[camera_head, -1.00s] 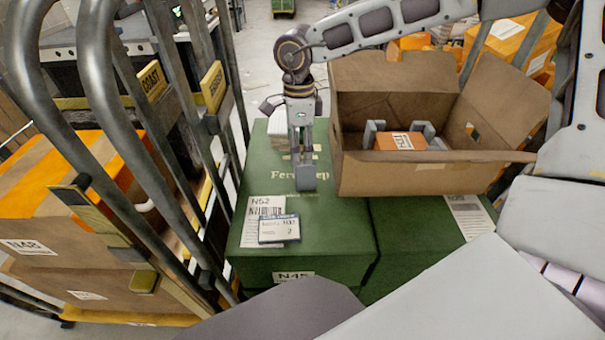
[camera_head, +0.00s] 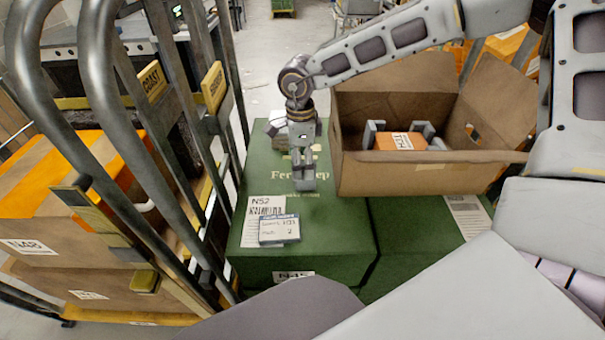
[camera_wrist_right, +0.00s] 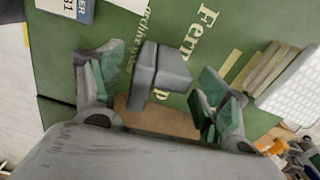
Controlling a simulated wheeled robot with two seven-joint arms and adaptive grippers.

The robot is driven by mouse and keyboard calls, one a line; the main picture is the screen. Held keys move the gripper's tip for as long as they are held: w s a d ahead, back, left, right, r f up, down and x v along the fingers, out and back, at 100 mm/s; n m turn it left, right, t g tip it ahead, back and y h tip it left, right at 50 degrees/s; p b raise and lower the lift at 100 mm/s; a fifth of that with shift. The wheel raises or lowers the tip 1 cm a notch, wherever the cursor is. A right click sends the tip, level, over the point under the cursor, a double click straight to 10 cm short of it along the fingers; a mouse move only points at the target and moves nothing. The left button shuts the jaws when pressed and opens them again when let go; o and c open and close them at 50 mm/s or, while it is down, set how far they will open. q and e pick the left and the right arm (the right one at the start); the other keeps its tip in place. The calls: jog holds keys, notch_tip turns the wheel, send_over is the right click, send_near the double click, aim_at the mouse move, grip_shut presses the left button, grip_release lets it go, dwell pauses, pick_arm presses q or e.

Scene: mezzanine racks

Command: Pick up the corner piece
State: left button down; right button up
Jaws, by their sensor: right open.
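A grey corner piece (camera_wrist_right: 160,75) lies on the green box top in the right wrist view. My right gripper (camera_wrist_right: 158,95) is open, with one finger to each side of the piece and a visible gap on both sides. In the head view, my right gripper (camera_head: 303,172) points down over the left green box (camera_head: 330,235); there the piece is hard to tell apart from the fingers. The open cardboard carton (camera_head: 400,176) to the right holds an orange box (camera_head: 398,141) with other grey corner pieces (camera_head: 372,131) around it. My left gripper is not in view.
A white label and a blue-edged card (camera_head: 279,230) lie on the green box. A metal rack frame (camera_head: 120,130) with orange-topped cartons stands close on the left. The open carton's near wall and flaps rise right beside my right gripper.

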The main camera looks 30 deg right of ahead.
jog(key=c, duration=0.8)
jog(key=shift+r, duration=0.1)
jog(key=shift+r, duration=1.75)
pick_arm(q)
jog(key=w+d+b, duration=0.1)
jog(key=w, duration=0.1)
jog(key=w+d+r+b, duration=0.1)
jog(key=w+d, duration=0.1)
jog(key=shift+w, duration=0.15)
pick_arm(e)
jog(key=s+a, duration=0.2)
jog(key=s, duration=0.3)
jog(key=s+a, duration=0.2)
jog(key=s, duration=0.4)
jog(key=s+a, duration=0.2)
jog(key=s, duration=0.4)
jog(key=shift+f, duration=0.1)
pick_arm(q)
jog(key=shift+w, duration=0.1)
